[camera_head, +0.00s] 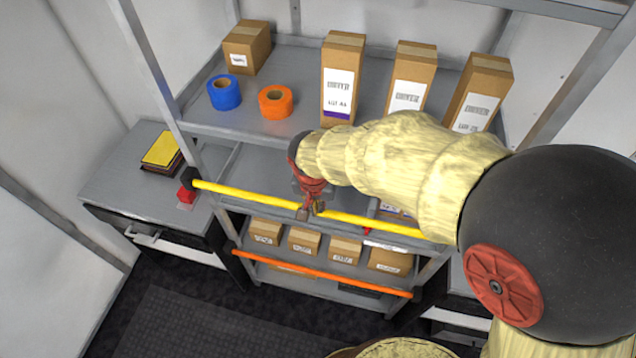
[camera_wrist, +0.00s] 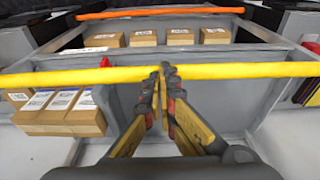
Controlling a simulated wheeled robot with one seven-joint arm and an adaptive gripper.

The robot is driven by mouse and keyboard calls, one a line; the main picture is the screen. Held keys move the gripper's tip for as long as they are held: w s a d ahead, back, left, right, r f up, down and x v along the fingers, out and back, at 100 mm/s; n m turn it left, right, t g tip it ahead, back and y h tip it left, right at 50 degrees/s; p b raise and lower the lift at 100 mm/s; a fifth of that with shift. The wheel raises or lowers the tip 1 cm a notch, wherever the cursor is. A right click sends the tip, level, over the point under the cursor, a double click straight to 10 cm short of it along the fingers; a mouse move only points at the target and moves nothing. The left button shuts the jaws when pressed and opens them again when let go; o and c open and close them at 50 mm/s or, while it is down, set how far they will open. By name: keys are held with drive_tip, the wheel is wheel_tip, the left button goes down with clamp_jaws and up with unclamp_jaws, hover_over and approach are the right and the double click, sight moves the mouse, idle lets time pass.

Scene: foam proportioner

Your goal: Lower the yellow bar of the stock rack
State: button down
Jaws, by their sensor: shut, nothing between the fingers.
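The stock rack (camera_head: 262,62) is a grey shelf unit with several levels. The yellow bar (camera_head: 250,195) runs across its front at the middle level, sloping slightly down to the right in the head view. The bar also shows across the wrist view (camera_wrist: 230,71). My gripper (camera_head: 309,210) is at the middle of the bar, fingers shut and empty. In the wrist view the fingertips (camera_wrist: 165,72) overlap the bar; I cannot tell whether they touch it. My arm hides part of the bar's right end in the head view.
An orange bar (camera_head: 320,275) crosses the rack lower down, before several small boxes (camera_head: 303,242). Tall boxes (camera_head: 343,75), a blue roll (camera_head: 224,92) and an orange roll (camera_head: 275,101) stand on the upper shelf. A side table (camera_head: 125,185) stands left. Open floor (camera_head: 200,325) lies in front.

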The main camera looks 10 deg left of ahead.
wheel_tip(320, 180, down, 10)
drive_tip(key=b, duration=0.6)
drive_tip(key=shift+s+f, duration=0.1)
drive_tip(key=shift+f, duration=0.05)
drive_tip(key=shift+d, duration=0.1)
